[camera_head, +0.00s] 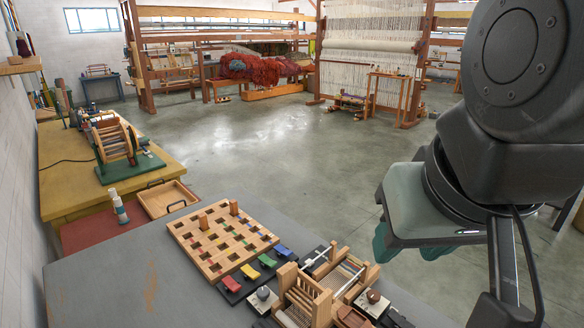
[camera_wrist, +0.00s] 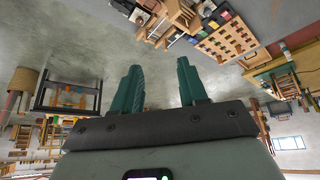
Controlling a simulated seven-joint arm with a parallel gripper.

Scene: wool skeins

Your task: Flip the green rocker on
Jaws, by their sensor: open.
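The green rocker (camera_head: 266,261) is on a dark base at the front right edge of the slotted wooden board, in a row between the yellow rocker (camera_head: 250,271) and the blue rocker (camera_head: 284,250); a red rocker (camera_head: 231,284) is at the near end. Whether the green rocker is on or off is too small to tell. My gripper (camera_head: 383,245) hangs to the right of the bench, apart from the rockers, its fingers partly hidden by its own body. In the wrist view my gripper (camera_wrist: 158,82) shows two spread teal fingers with nothing between them.
The wooden board (camera_head: 207,252) carries two upright pegs. A small wooden loom (camera_head: 311,296) and knobs (camera_head: 262,298) crowd the right of the rockers. A wooden tray (camera_head: 168,198) is behind. The grey bench (camera_head: 110,285) is clear at left; open floor (camera_head: 290,150) lies beyond.

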